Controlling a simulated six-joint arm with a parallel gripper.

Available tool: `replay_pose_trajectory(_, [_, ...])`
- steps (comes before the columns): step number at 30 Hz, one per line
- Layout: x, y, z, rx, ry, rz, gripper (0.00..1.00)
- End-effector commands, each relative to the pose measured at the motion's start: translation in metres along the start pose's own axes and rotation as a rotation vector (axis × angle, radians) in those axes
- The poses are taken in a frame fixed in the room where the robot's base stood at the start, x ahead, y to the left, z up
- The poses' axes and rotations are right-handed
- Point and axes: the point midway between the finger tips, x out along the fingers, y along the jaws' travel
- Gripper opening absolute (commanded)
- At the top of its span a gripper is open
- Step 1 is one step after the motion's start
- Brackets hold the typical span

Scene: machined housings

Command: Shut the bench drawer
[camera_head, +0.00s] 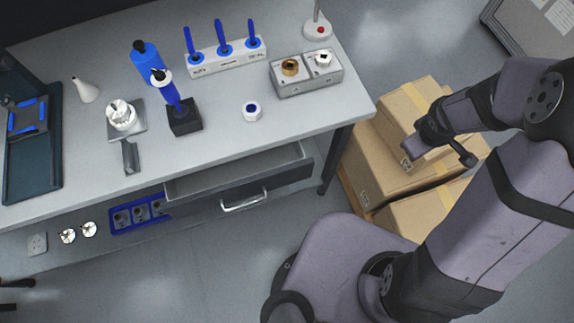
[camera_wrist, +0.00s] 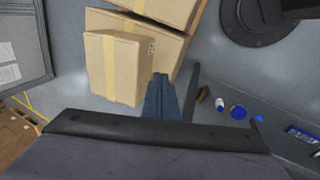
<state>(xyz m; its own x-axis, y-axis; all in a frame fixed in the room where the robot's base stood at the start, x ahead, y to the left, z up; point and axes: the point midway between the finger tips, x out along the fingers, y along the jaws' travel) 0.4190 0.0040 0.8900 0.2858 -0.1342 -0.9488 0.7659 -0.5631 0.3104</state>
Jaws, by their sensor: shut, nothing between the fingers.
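The bench drawer (camera_head: 240,188) sits under the front edge of the grey workbench (camera_head: 215,135) and stands pulled out. Its grey inside shows between the bench edge and its dark front panel. A pale bar handle (camera_head: 243,202) is on the front panel. My gripper (camera_head: 411,152) is shut and empty. It hangs to the right of the bench, over the cardboard boxes, well apart from the drawer and handle. In the wrist view the shut fingers (camera_wrist: 161,97) point toward the boxes. I cannot make out the drawer in that view.
Cardboard boxes (camera_head: 372,168) are stacked right of the bench leg, also visible in the wrist view (camera_wrist: 118,68). A blue tray (camera_head: 138,213) is below. Floor before the drawer is clear.

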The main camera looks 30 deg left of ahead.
Motion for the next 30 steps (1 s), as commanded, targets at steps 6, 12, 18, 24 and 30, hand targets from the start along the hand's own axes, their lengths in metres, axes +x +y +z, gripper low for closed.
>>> replay_pose_trajectory(6, [0.011, -0.011, 0.056, 0.242, -0.086, -0.045, 0.00])
replay_pose_trajectory(12, [0.033, -0.015, 0.072, 0.268, -0.072, -0.051, 0.00])
replay_pose_trajectory(18, [0.063, -0.003, 0.042, 0.025, 0.056, 0.003, 0.00])
replay_pose_trajectory(24, [0.098, -0.003, -0.002, -0.292, 0.231, 0.057, 0.00])
replay_pose_trajectory(30, [0.137, -0.047, -0.068, -0.778, 0.545, 0.104, 0.00])
